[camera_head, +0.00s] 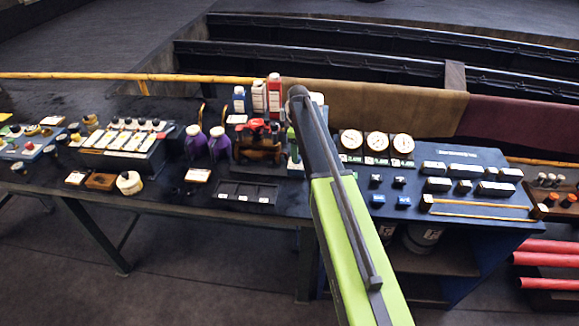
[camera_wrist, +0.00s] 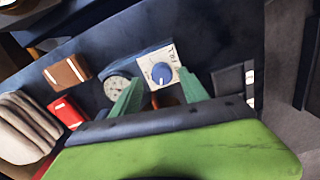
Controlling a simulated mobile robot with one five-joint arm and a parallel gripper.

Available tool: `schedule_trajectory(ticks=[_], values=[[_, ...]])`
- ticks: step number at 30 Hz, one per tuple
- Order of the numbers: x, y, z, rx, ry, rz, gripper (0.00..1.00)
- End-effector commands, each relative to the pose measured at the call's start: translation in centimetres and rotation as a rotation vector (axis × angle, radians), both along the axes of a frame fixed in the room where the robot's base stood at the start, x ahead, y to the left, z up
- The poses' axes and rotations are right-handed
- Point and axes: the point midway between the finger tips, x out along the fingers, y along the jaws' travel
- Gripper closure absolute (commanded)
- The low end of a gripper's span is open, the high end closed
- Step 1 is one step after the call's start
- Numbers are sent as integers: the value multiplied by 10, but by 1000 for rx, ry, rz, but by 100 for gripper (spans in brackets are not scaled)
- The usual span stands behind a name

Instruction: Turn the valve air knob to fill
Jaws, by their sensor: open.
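In the wrist view a round blue knob (camera_wrist: 161,73) sits on a square white plate (camera_wrist: 146,62) with dark marks around it. Lettering at the plate's edge is too small to read surely. My gripper (camera_wrist: 160,78) is open, with its green fingers on either side of the knob in the picture. I cannot tell whether they touch it or are still above it. A round gauge (camera_wrist: 117,88) is beside the left finger. In the head view my green arm covers the knob and most of the gripper.
The dark bench (camera_head: 300,208) is crowded. A red valve assembly (camera_head: 258,139) and purple bottles (camera_head: 196,143) stand left of my arm. A blue panel with several white gauges (camera_head: 376,145) is to the right. In the wrist view a red box (camera_wrist: 66,112) lies left.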

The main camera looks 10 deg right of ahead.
Motion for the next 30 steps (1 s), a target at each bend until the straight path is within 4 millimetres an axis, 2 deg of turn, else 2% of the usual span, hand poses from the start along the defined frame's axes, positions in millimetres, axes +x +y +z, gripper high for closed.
schedule_trajectory(ticks=[1, 3, 12, 24, 26, 27, 30], values=[[0, 0, -16, 0, 0, 0, 48], [0, 0, -20, 0, 0, 0, 48], [0, -1, -19, 0, 0, -1, 48], [1, -2, -19, -1, -3, -2, 100], [1, -2, -19, -2, -4, -2, 100], [1, 40, -19, -1, -4, 8, 100], [1, 12, -19, 1, -2, -5, 98]])
